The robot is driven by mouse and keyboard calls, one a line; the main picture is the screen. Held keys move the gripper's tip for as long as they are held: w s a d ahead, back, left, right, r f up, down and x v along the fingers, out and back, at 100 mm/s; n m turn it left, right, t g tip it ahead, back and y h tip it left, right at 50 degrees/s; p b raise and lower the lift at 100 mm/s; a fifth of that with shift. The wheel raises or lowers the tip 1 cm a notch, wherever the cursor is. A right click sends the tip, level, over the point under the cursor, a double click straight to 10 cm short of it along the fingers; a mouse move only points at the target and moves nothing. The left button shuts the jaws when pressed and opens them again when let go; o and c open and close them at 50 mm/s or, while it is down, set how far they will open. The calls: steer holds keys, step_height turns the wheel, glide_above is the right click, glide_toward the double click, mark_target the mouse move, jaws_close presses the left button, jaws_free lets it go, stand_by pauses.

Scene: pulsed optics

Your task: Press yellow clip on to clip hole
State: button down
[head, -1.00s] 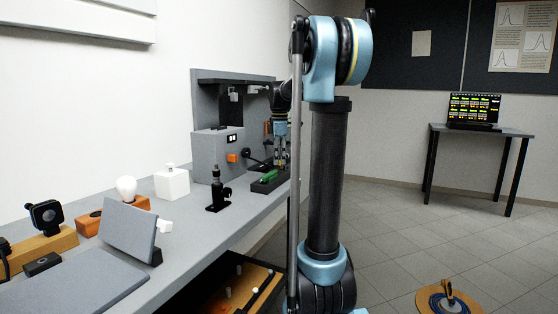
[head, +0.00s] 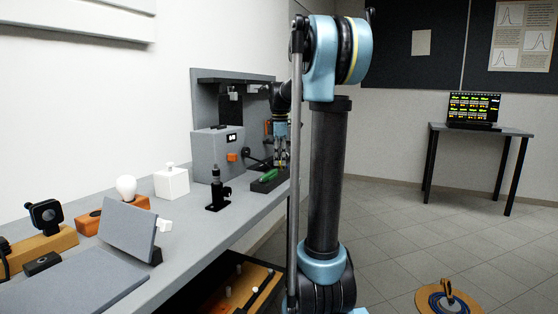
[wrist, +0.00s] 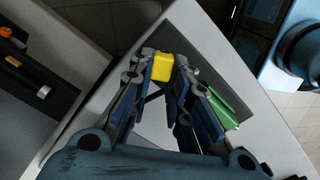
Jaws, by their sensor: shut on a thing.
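My gripper (wrist: 162,77) is shut on the yellow clip (wrist: 162,65), which sits between its fingertips in the wrist view. In the head view my gripper (head: 281,163) is at the far end of the bench, partly behind my own arm, and the clip is too small to make out there. A grey surface with a dark panel lies beyond the clip in the wrist view. I cannot tell whether the clip touches it. I cannot make out the clip hole.
A green piece (wrist: 217,106) lies beside the fingers in the wrist view; a green piece (head: 269,175) also shows in a dark tray (head: 260,188) in the head view. A grey box (head: 208,158) and a black post mount (head: 217,190) stand left of it.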

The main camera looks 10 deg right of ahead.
steer(key=shift+f, duration=0.8)
stand_by(0.4)
steer(key=c, duration=1.4)
jaws_free()
steer(key=shift+f, duration=0.1)
step_height(320, 180, up, 16)
steer(key=shift+f, duration=0.1)
steer(key=s+f+m, duration=0.5)
steer(key=s+f, duration=0.6)
steer(key=f, duration=0.1)
steer(key=s+f+m+t, duration=0.1)
steer(key=s+f+m, duration=0.5)
steer(key=s+f, duration=0.6)
steer(key=s+f+m+t, duration=0.1)
steer(key=s+f+m, duration=0.4)
steer(key=s+f, duration=0.7)
steer(key=shift+m, duration=0.3)
